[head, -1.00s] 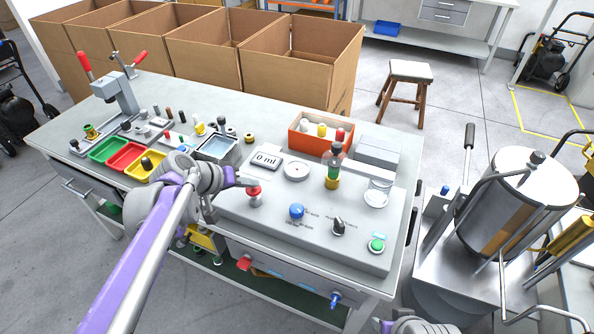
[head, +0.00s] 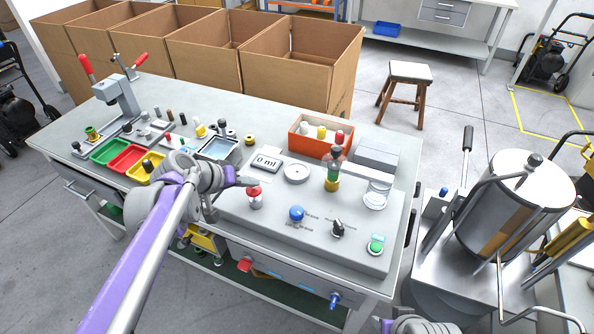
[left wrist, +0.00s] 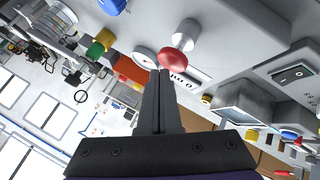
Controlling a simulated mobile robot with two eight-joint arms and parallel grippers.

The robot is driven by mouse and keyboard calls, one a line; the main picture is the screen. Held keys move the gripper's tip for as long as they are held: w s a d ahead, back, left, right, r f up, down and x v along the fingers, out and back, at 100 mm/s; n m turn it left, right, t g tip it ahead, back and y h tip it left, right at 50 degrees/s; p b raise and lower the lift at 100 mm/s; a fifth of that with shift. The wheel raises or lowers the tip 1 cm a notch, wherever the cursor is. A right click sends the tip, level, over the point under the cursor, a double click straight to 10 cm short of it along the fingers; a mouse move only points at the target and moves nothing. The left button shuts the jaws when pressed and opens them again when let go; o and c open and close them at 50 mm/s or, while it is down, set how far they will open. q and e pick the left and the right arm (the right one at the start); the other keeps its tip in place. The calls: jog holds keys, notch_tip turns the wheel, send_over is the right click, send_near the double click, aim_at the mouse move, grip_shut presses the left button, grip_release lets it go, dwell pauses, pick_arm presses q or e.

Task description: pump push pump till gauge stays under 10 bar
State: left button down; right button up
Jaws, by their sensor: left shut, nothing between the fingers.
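The red push knob (head: 254,191) stands on a short pale stem on the grey test panel (head: 300,245). It also shows in the left wrist view (left wrist: 176,62). My left gripper (head: 248,182) is shut and empty, with its fingertips close beside the knob; I cannot tell whether they touch it. The fingers show in the left wrist view (left wrist: 160,78). A display (head: 267,160) on the panel reads 0 ml. A round white dial (head: 296,172) lies beside it, its reading too small to tell. Part of my right arm shows at the bottom edge, without its jaws.
A blue knob (head: 296,213), a black selector (head: 337,229) and a green button (head: 375,248) sit on the panel. An orange bin (head: 312,143) is farther back. Coloured trays (head: 127,158) lie left of my arm.

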aim_at(251, 192)
pick_arm(q)
jog(key=shift+r, duration=0.1)
notch_tip(251, 192, up, 6)
jog(key=p, duration=0.4)
jog(key=shift+p, duration=0.35)
dwell(1.9)
jog(key=s+a+f+g+y+p, duration=0.1)
jog(key=s+f+y+p, duration=0.1)
jog(key=s, duration=1.1)
jog(key=s+a+f+m+y+p, duration=0.1)
jog(key=s+f+y, duration=0.2)
jog(key=s, duration=1)
notch_tip(251, 192, down, 2)
jog(key=shift+a+f+g+y+p, duration=0.2)
jog(key=shift+g+y+p, duration=0.1)
jog(key=shift+g+p, duration=0.1)
